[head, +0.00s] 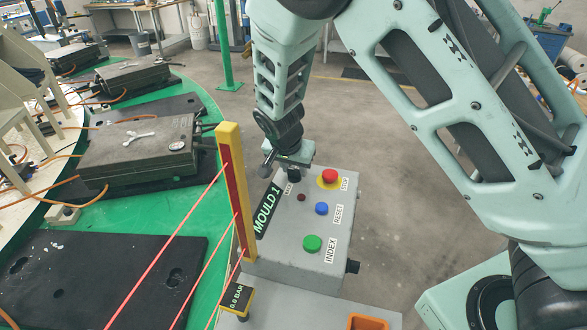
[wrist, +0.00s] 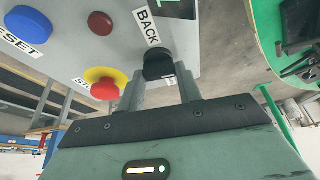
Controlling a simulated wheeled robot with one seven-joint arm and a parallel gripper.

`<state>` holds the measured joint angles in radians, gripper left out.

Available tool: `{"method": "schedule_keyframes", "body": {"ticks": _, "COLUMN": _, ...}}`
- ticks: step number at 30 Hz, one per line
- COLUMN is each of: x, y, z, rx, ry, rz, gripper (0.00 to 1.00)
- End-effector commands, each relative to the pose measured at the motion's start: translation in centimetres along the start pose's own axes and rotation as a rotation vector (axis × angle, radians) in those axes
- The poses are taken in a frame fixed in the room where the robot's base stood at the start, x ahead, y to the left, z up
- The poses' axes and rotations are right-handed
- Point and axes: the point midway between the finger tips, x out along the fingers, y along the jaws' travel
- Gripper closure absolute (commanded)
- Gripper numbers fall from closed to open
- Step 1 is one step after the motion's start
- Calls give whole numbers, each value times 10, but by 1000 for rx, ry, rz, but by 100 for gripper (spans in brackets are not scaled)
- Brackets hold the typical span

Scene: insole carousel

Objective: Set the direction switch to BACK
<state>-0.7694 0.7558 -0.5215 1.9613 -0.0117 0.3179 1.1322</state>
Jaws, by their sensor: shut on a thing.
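The direction switch is a small black knob (wrist: 158,64) in the wrist view, on the grey control box (head: 320,225). A white BACK label (wrist: 147,27) sits beside it on the panel. My gripper (wrist: 159,82) has one finger on each side of the knob and is shut on it. In the head view, my gripper (head: 288,160) is at the far edge of the box and hides the switch. I cannot tell which way the knob points.
The box also carries a red stop button (head: 330,176) on yellow, a blue RESET button (head: 321,208), a green INDEX button (head: 312,243) and a MOULD 1 display (head: 267,210). A yellow post (head: 235,190) with red beams stands left, before the green carousel (head: 210,225).

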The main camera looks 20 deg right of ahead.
Motion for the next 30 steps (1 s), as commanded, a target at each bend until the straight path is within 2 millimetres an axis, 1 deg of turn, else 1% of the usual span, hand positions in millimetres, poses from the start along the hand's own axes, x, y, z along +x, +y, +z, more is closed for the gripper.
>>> {"method": "schedule_keyframes", "body": {"ticks": 21, "x": 2, "y": 5, "z": -2, "rx": -583, "ry": 1, "rz": -246, "gripper": 88}}
{"method": "schedule_keyframes", "body": {"ticks": 30, "x": 1, "y": 5, "z": -3, "rx": -747, "ry": 0, "rz": -312, "gripper": 88}}
